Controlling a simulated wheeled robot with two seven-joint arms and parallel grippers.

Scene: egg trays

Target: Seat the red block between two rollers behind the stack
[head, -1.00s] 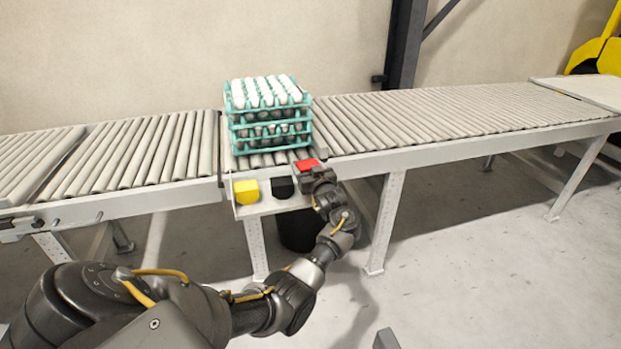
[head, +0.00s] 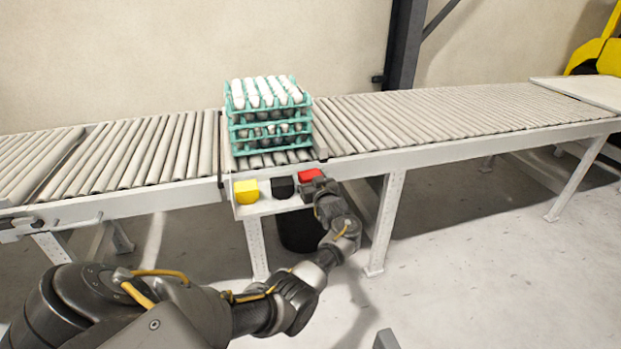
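The red block (head: 311,175) is at the right end of the small front shelf (head: 262,208), beside the black block. My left gripper (head: 314,183) is at its near right side and appears shut on it; the fingertips are mostly hidden. I cannot tell whether the block touches the shelf. The stack of teal egg trays (head: 233,136), with white eggs on top, stands on the conveyor rollers (head: 400,115) behind the block. The rollers behind the stack are largely hidden by it. My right gripper is out of view.
A yellow block (head: 246,191) and a black block (head: 283,187) sit on the same shelf. A small grey post (head: 321,147) stands at the conveyor's front edge, right of the stack. The rollers to the left and right of the stack are clear.

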